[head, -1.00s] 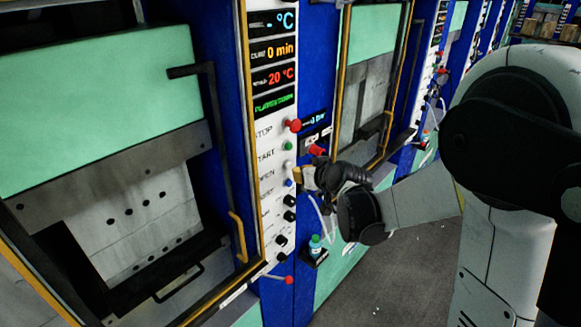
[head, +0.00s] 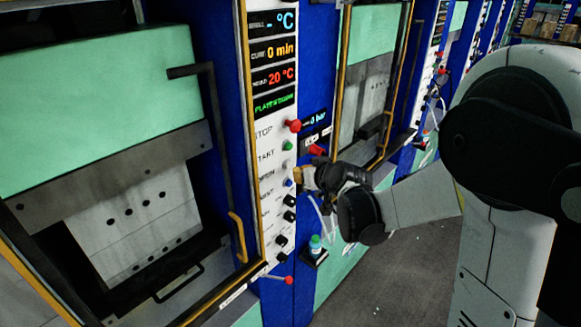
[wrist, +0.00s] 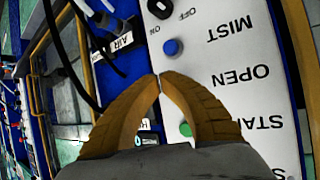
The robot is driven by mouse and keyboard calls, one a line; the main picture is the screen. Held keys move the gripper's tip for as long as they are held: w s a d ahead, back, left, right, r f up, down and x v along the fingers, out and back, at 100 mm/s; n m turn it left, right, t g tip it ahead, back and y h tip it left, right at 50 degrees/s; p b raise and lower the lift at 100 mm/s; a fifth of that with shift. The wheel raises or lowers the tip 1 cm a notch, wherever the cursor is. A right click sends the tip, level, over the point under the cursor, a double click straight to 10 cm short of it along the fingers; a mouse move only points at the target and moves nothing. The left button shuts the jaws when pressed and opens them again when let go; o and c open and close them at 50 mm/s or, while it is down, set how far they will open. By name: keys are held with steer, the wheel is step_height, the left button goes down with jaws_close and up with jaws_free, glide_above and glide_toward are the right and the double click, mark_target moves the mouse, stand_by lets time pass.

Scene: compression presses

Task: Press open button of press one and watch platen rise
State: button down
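Press one (head: 100,100), the near-left machine, has a pale green front over a grey band and a whitish plate with dark holes. The green line of its display (head: 274,103) appears to read PLATEN DOWN. Its white control panel (head: 270,195) carries a column of buttons. My gripper (head: 297,175) is at this column, below the green button (head: 289,146). In the wrist view, the tan fingertips of my gripper (wrist: 158,76) meet in front of the panel beside the upside-down OPEN label (wrist: 238,76). They lie between the blue button (wrist: 172,47) and green button. The open button is hidden; contact cannot be told.
A red knob (head: 293,125) sticks out above the green button. Black knobs (head: 289,215) sit lower on the panel. A small bottle (head: 315,243) stands on a ledge at the right. Another press (head: 372,60) stands further back. Grey floor is clear beneath my arm.

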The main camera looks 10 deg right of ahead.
steer(key=shift+w+a, duration=0.1)
steer(key=shift+w, duration=0.05)
steer(key=shift+w+a, duration=0.15)
steer(key=shift+w, duration=0.1)
